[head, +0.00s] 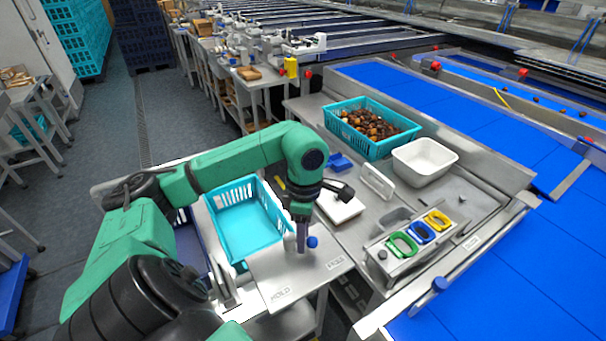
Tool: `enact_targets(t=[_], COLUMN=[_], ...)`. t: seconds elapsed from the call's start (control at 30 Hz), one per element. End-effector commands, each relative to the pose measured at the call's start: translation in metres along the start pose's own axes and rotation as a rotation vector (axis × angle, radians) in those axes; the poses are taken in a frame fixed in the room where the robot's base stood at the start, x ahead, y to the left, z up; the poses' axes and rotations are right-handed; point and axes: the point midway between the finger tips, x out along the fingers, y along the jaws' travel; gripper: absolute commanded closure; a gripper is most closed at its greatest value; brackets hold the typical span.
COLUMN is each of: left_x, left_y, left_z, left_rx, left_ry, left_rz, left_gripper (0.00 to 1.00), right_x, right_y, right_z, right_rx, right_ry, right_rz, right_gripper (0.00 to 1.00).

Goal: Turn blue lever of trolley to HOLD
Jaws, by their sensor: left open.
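The trolley's pale top plate (291,277) lies at the lower middle in the head view. It has the word HOLD near its front left edge and a second, hard-to-read label near its right edge. The lever's blue knob (312,242) shows just to the right of my left gripper's fingers, nearer the second label than HOLD. The rest of the lever is hidden or merges with the fingers. My left gripper (302,244) points down over the plate, open, right beside the knob; whether it touches the knob I cannot tell. My right gripper is out of view.
An empty turquoise crate (246,235) stands on the trolley behind the plate.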

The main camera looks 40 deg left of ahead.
Motion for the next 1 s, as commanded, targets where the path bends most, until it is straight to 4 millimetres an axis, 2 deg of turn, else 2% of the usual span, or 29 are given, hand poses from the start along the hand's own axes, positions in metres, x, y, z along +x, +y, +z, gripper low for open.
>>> enact_targets(t=[0.2,0.27,0.3,0.33,0.77,1.0], left_x=[0.001,0.001,0.001,0.001,0.001,0.003], left_y=[0.000,0.000,0.000,0.000,0.000,-0.003], left_z=[0.000,0.000,0.000,0.000,0.000,0.000], left_rx=[0.000,0.000,0.000,0.000,0.028,0.141], left_ry=[0.000,0.000,0.000,0.000,0.002,0.014], left_rz=[0.001,0.001,0.001,0.001,0.004,0.005], left_gripper=[0.56,0.79,0.94,1.00,1.00,1.00], right_x=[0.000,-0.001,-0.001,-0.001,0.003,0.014], right_y=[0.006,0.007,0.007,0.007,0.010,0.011], right_z=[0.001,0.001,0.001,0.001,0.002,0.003], right_rx=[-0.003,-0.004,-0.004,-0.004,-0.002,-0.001], right_ry=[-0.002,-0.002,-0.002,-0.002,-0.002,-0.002], right_rz=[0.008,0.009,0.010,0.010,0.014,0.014], right_gripper=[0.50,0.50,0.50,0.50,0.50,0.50])
